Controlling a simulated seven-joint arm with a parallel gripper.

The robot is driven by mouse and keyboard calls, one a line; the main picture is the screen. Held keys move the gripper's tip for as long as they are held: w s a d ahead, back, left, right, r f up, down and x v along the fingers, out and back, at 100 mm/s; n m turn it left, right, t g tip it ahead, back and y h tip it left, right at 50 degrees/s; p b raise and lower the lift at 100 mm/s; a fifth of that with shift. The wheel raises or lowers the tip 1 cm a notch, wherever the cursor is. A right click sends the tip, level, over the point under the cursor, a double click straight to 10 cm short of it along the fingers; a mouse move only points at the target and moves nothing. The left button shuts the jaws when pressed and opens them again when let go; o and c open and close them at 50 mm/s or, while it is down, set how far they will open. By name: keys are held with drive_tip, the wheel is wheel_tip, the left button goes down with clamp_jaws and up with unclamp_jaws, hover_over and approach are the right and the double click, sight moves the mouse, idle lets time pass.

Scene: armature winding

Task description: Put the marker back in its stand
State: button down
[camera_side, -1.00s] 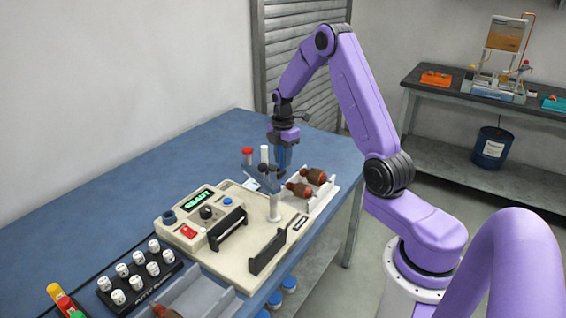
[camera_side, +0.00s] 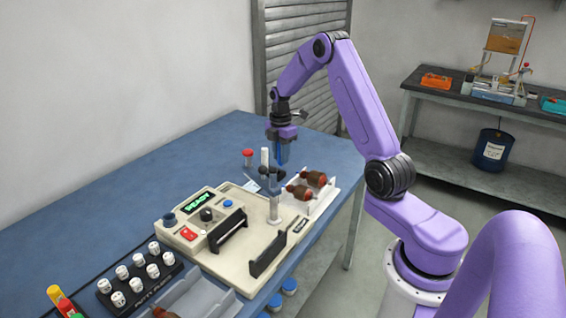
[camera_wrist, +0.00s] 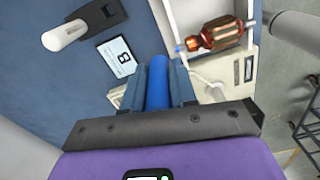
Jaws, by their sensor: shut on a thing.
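My gripper (camera_side: 283,158) is above the far part of the workbench, fingers pointing down. In the wrist view it (camera_wrist: 158,92) is shut on a blue cylinder, the marker (camera_wrist: 158,78), which sits between the two fingers. In the side view the marker is hard to tell from the blue fingers. A dark block with a pale upright cylinder (camera_wrist: 63,36) shows at the upper left of the wrist view, apart from the gripper. I cannot tell for sure whether this is the marker's stand. The pale cylinder shows left of my gripper in the side view (camera_side: 264,157).
The winding machine (camera_side: 222,262) stands in front. Copper armatures (camera_side: 300,191) lie in a pale cradle (camera_side: 325,201) to the right. A red-capped item (camera_side: 247,154) stands at the left. A card (camera_wrist: 118,57) lies flat. The blue bench (camera_side: 110,200) is clear at the back left.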

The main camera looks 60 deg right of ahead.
drive_tip(key=shift+w+d+f, duration=1.05)
drive_tip(key=shift+d+f, duration=0.2)
drive_tip(key=shift+f, duration=0.1)
drive_tip(key=shift+w+d+f, duration=1.1)
drive_tip(key=shift+d+f, duration=0.15)
drive_tip(key=shift+f, duration=0.05)
drive_tip(key=shift+w+d+f, duration=1.05)
drive_tip(key=shift+d+f, duration=0.2)
drive_tip(key=shift+f, duration=0.1)
drive_tip(key=shift+f, duration=1)
drive_tip(key=c, duration=0.8)
unclamp_jaws()
drive_tip(key=shift+r, duration=0.1)
wheel_tip(320, 180, up, 17)
drive_tip(key=shift+r, duration=0.1)
